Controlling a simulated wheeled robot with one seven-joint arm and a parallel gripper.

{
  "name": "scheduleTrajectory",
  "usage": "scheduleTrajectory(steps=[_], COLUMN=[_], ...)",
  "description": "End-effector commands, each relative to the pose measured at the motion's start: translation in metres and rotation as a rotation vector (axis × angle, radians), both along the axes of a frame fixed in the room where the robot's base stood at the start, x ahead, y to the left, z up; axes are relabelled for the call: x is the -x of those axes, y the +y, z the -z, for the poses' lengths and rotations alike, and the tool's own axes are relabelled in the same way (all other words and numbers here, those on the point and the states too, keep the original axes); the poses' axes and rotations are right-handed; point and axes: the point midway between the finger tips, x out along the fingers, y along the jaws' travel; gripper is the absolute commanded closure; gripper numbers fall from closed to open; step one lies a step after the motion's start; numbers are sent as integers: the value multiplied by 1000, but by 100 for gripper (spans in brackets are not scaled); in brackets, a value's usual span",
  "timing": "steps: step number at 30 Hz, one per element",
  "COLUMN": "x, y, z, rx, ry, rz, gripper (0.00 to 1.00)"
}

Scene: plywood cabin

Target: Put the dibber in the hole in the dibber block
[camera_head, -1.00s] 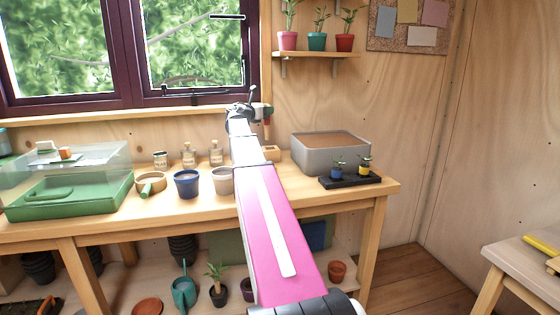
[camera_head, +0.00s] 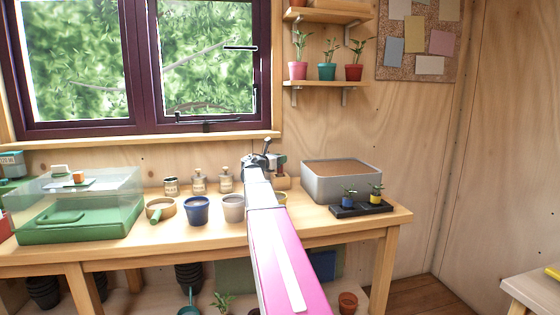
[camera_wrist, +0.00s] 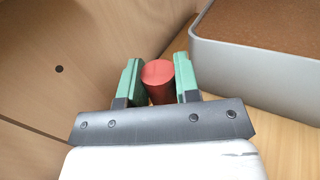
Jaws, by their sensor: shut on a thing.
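My gripper (camera_wrist: 158,84) is shut on the dibber (camera_wrist: 158,74). In the wrist view, the dibber's round red end shows between the green fingers. In the head view, my gripper (camera_head: 277,163) is low over the back of the bench. The wooden dibber block (camera_head: 283,183) shows just below it, partly covered by my arm. The dibber's lower end is hidden, so I cannot tell whether it is in the hole. The block does not show clearly in the wrist view.
A grey tub of soil (camera_head: 342,187) stands close to the right of the block; its rim also shows in the wrist view (camera_wrist: 248,62). Pots, jars and a green propagator (camera_head: 80,222) stand left.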

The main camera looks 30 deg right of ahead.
Motion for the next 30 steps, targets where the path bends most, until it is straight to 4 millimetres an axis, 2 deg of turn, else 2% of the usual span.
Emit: scheduleTrajectory(steps=[11, 12, 13, 14, 24, 30], x=[0, 0, 0, 0, 0, 9], y=[0, 0, 0, 0, 0, 27], z=[4, 4, 4, 4, 0, 1], rx=[1, 1, 1, 1, 1, 1], ry=[0, 0, 0, 0, -1, 0], rz=[0, 0, 0, 0, 0, -3], gripper=[94, 57, 47, 45, 45, 45])
